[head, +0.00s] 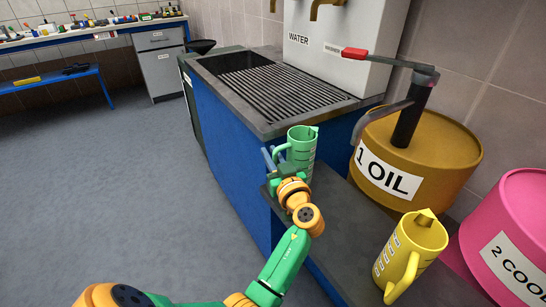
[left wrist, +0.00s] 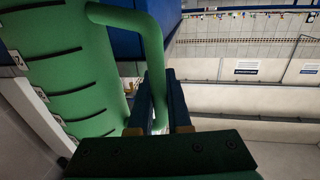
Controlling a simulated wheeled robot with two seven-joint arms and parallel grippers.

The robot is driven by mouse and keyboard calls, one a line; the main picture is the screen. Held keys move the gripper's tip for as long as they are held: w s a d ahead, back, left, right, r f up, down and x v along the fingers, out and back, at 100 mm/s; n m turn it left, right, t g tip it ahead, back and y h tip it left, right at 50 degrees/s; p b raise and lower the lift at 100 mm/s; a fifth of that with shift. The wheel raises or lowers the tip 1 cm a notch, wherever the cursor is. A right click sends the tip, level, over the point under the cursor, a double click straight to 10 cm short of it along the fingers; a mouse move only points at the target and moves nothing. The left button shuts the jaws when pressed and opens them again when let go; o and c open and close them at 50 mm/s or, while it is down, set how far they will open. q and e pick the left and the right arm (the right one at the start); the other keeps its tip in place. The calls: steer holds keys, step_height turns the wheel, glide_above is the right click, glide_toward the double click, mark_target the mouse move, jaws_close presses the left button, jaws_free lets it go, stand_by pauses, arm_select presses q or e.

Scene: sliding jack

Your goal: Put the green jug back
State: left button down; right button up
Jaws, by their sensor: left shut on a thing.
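The green jug (head: 302,146) is upright at the near right corner of the blue sink unit, with its handle to the left. It also fills the left of the left wrist view (left wrist: 62,72), where its handle (left wrist: 155,60) passes between the fingers. My left gripper (head: 275,160) is shut on that handle; in the left wrist view its dark blue fingers (left wrist: 158,102) are on both sides of it. I cannot tell whether the jug's base touches the grey shelf, as my wrist hides it. My right gripper is not in view.
A yellow jug (head: 411,250) stands on the grey shelf (head: 345,225) at the front right. The oil drum (head: 440,150) with a pump and the pink drum (head: 515,225) are at the right. A grated sink (head: 285,90) lies behind the green jug. The floor at left is clear.

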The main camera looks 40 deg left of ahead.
arm_select(q)
steer(key=shift+r, duration=0.1)
steer(key=shift+f, duration=0.2)
steer(key=c, duration=0.9)
jaws_free()
steer(key=shift+r, duration=0.1)
steer(key=shift+o, duration=0.2)
